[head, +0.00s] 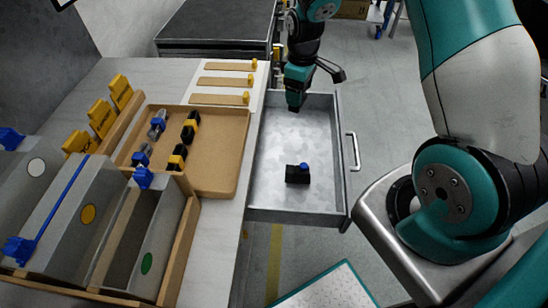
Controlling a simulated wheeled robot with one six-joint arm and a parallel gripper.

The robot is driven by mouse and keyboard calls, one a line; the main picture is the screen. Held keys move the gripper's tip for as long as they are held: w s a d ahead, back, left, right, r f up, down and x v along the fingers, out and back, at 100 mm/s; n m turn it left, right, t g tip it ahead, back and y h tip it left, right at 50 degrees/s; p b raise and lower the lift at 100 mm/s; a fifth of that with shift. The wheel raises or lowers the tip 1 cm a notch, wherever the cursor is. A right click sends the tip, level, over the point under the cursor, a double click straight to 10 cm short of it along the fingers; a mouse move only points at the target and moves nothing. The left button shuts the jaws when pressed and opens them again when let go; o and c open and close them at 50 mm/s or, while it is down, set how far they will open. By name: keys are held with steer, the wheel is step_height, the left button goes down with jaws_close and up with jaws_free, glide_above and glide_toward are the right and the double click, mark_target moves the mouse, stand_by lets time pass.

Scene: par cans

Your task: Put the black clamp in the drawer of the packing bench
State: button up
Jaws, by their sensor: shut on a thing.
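My gripper (294,99) hangs over the far part of the open metal drawer (275,128). It points down and is shut on a dark thing at its tips. That thing is small and mostly hidden, and I cannot tell for sure whether it is the black clamp. A black, block-like thing with a blue knob (298,174) lies on the drawer floor, nearer to me and apart from the gripper. The packing bench (227,208) is left of the drawer.
A brown tray (222,178) on the bench holds several clamps, some with blue parts, some yellow and black. Grey bins (62,212) stand at the near left. Flat wooden strips with yellow ends (222,82) lie behind the tray. The drawer's handle (354,151) is on its right.

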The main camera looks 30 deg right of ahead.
steer(key=w+d+r+n, duration=0.1)
steer(key=w+d+r+n+b, duration=0.1)
steer(key=d+n, duration=0.1)
steer(key=shift+w+d+r+n, duration=0.1)
steer(key=shift+w+r+n, duration=0.15)
steer(key=shift+n, duration=0.05)
steer(key=p, duration=0.1)
glide_above(299, 136)
step_height(299, 136, down, 19)
steer(key=shift+f, duration=0.2)
steer(key=shift+f, duration=0.1)
steer(key=o, duration=1)
steer(key=shift+o, duration=0.2)
